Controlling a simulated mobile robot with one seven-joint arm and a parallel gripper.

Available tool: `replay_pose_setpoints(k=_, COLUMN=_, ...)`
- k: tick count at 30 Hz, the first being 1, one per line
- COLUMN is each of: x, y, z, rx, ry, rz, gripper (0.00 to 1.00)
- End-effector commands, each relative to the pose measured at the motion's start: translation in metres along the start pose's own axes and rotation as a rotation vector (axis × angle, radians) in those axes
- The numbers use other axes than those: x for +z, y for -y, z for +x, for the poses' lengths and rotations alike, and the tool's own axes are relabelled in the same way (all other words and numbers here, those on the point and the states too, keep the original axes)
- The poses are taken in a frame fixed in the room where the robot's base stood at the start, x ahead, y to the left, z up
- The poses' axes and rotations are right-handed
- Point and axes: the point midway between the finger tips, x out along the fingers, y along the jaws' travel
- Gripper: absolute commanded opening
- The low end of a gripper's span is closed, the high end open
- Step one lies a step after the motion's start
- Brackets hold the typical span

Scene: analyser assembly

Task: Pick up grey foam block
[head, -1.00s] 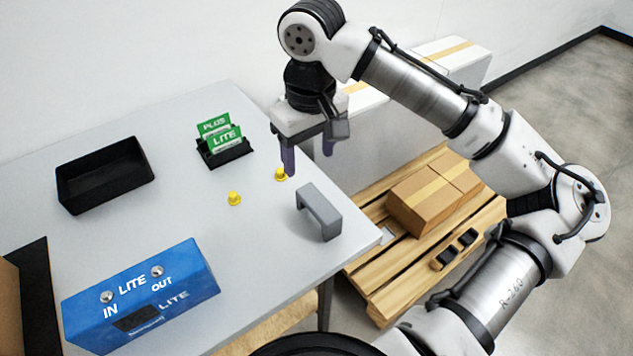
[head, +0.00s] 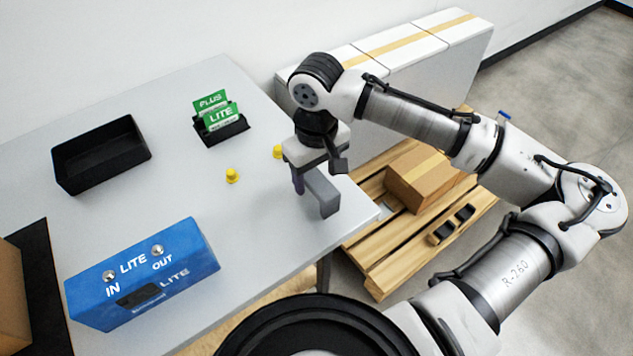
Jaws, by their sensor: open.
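My gripper is open. I cannot tell whether the fingers touch the block.
The table (head: 260,235) also holds two yellow caps (head: 232,175), a black card holder with green cards (head: 219,118), a black tray (head: 100,155) and a blue LITE box (head: 143,274). A pallet with a cardboard box (head: 418,180) stands right of the table.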

Motion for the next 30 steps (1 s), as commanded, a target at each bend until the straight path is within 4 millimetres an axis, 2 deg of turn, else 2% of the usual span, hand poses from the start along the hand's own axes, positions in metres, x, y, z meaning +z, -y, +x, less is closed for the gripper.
replay_pose_setpoints(k=3, x=0.001, y=0.001, z=0.016, rx=-0.001, ry=0.002, rz=-0.001, gripper=0.62)
replay_pose_setpoints(k=6, x=0.001, y=0.001, z=0.023, rx=-0.001, ry=0.0, rz=-0.002, gripper=0.62)
replay_pose_setpoints(k=13, x=0.001, y=0.001, z=0.024, rx=-0.001, ry=0.0, rz=-0.002, gripper=0.62)
replay_pose_setpoints(k=24, x=0.001, y=0.001, z=0.024, rx=-0.001, ry=0.0, rz=-0.002, gripper=0.14)
replay_pose_setpoints(k=30, x=0.001, y=0.001, z=0.024, rx=-0.001, ry=0.0, rz=-0.002, gripper=0.14)
